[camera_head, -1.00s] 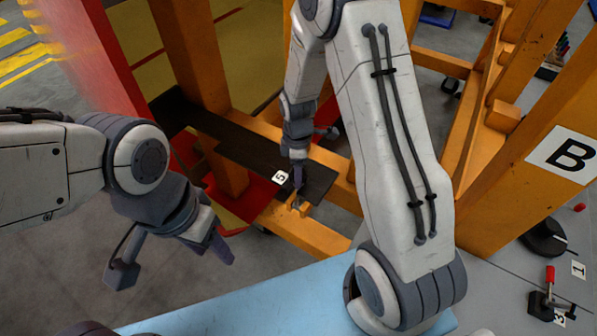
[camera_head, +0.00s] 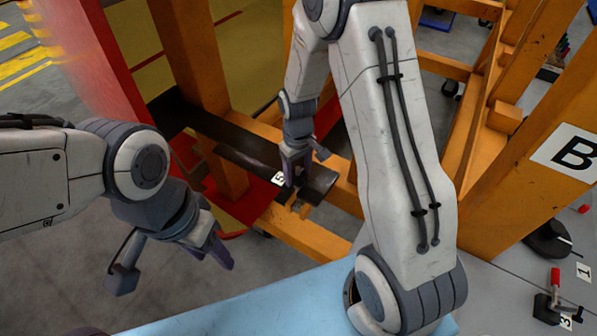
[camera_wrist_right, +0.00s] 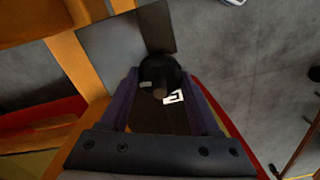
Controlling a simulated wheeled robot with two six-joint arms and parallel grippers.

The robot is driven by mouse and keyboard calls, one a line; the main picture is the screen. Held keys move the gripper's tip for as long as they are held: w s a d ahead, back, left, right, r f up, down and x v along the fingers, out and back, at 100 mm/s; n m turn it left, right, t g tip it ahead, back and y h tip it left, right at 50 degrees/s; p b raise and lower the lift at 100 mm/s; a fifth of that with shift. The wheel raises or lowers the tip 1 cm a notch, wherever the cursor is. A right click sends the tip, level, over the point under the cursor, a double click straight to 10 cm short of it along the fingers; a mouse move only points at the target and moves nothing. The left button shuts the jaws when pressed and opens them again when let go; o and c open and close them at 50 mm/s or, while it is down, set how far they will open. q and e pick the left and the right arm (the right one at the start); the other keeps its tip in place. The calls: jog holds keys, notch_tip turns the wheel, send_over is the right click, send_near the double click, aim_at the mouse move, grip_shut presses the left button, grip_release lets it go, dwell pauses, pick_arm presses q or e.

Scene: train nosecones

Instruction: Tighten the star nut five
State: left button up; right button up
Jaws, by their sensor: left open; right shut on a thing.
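The star nut five is a dark round knob (camera_wrist_right: 160,75) between the fingers of my right gripper in the right wrist view. A white label with a 5 (camera_wrist_right: 173,97) lies beside it; the label (camera_head: 279,179) also shows in the head view. My right gripper (camera_wrist_right: 158,92) is shut on the nut. In the head view my right gripper (camera_head: 293,178) points down at the dark plate on the orange frame, and its fingers hide the nut. My left gripper (camera_head: 222,252) is open and empty, above the floor at the left, apart from the frame.
The dark plate (camera_head: 240,150) spans orange beams (camera_head: 310,240). An orange post with a B sign (camera_head: 571,153) stands at the right. A light blue surface (camera_head: 250,300) lies in front. A red-handled clamp (camera_head: 553,290) sits at the lower right.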

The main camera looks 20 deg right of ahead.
jog(key=m, duration=0.7)
jog(key=shift+w+r+b, duration=0.1)
jog(key=shift+w+b, duration=0.15)
jog(key=shift+b, duration=0.05)
jog(key=m, duration=0.7)
dwell(0.4)
jog(key=o, duration=1.3)
jog(key=shift+c, duration=0.2)
jog(key=shift+o, duration=0.6)
jog(key=shift+s, duration=0.1)
notch_tip(320, 180, up, 10)
jog(key=b, duration=0.2)
jog(key=shift+r+b, duration=0.2)
jog(key=shift+b, duration=0.1)
